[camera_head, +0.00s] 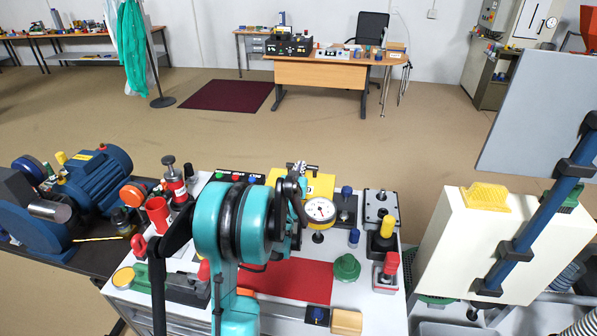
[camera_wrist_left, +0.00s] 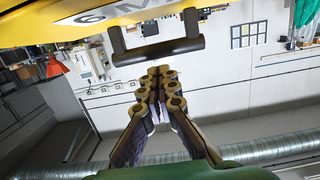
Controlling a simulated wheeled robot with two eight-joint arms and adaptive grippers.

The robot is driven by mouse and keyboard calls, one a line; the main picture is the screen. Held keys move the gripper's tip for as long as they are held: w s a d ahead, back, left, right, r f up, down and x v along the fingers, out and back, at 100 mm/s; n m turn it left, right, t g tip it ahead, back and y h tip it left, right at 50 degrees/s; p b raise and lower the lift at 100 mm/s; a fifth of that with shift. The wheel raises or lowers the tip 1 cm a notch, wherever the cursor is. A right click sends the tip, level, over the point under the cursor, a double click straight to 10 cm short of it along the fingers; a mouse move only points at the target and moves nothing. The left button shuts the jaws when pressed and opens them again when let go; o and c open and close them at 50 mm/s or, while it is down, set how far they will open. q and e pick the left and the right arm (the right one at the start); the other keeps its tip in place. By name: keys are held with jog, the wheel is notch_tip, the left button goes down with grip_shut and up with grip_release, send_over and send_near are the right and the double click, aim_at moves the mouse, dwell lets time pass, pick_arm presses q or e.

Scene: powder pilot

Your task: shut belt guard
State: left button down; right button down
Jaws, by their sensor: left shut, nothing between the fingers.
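A yellow panel with dark lettering, which looks like the belt guard (camera_head: 321,184), stands at the back of the white bench, partly hidden by my left arm. In the left wrist view the yellow panel (camera_wrist_left: 60,32) fills the top left, with a dark bar handle (camera_wrist_left: 158,51) on its lower side. My left gripper (camera_wrist_left: 162,76) is shut and empty, its fingertips close below the handle; I cannot tell if they touch it. In the head view my left gripper (camera_head: 299,178) is small and dark in front of the panel. My right gripper is not in view.
A dial gauge (camera_head: 320,210), a green knob (camera_head: 347,267) and a red mat (camera_head: 300,281) are on the bench near my arm. A blue motor (camera_head: 97,175) is at the left. A cream box (camera_head: 470,245) with a blue bar stands at the right.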

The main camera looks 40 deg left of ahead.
pick_arm(q)
jog(key=shift+w+a+f, duration=0.1)
jog(key=shift+w+f, duration=0.05)
jog(key=shift+f, duration=0.1)
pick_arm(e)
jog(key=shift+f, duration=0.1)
pick_arm(q)
jog(key=shift+w+a+f+b, duration=0.15)
jog(key=shift+w+f+b, duration=0.15)
jog(key=shift+f+b, duration=0.35)
jog(key=shift+r, duration=0.1)
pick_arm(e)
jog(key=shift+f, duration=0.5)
pick_arm(q)
jog(key=shift+r, duration=0.1)
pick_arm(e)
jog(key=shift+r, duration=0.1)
